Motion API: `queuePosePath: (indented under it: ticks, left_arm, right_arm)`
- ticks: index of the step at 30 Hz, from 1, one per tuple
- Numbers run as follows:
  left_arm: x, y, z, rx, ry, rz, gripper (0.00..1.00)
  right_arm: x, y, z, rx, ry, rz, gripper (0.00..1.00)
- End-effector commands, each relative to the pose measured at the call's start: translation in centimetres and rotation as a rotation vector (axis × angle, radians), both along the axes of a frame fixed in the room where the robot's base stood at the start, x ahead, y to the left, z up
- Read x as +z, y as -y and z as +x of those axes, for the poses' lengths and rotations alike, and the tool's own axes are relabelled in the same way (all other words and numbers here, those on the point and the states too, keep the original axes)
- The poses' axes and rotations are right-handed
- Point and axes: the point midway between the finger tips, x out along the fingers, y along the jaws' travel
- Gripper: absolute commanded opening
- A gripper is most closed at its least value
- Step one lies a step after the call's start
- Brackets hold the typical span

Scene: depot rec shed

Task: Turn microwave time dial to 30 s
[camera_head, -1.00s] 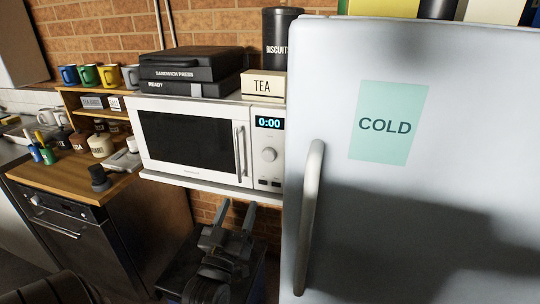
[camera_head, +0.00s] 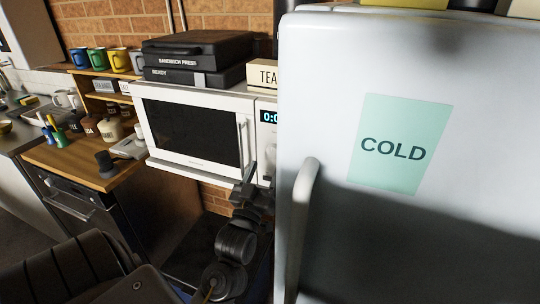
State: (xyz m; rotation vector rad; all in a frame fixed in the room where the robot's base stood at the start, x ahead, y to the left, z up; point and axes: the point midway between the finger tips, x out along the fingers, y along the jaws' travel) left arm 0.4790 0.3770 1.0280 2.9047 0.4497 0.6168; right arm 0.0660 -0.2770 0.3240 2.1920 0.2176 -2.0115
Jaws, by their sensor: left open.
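The white microwave (camera_head: 188,130) sits on a shelf left of the fridge, its door closed. My left gripper (camera_head: 247,187) is just below and in front of the microwave's lower right corner, near the lower end of the door handle (camera_head: 242,142). It is open and I see nothing in it. I cannot tell whether it touches the microwave. My right gripper is out of view.
The large fridge (camera_head: 400,75) with a "COLD" sign and a vertical handle (camera_head: 301,220) fills the right side, close to my left gripper. Sandwich press boxes (camera_head: 195,60) and a TEA box (camera_head: 264,74) stand on the microwave. A wooden counter (camera_head: 80,160) is at left.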

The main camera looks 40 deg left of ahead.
Motion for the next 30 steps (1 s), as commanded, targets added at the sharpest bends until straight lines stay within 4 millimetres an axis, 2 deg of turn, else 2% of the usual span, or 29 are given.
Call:
queuePosePath:
  ticks: [4, 9, 19, 30]
  left_arm:
    - [1.1, -0.7, 2.1, -0.001, 0.0, 0.0, 0.58]
    - [1.5, -1.1, 3.4, -0.002, 0.0, 0.0, 0.58]
    - [1.5, -1.2, 3.6, -0.003, 0.0, 0.0, 0.58]
    - [1.5, -1.1, 3.6, -0.003, 0.0, 0.0, 0.14]
  right_arm:
    - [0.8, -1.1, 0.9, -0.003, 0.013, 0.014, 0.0]
    - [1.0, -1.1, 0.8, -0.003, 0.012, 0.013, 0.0]
    - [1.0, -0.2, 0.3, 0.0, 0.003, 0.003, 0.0]
    - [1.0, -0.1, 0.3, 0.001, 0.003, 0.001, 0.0]
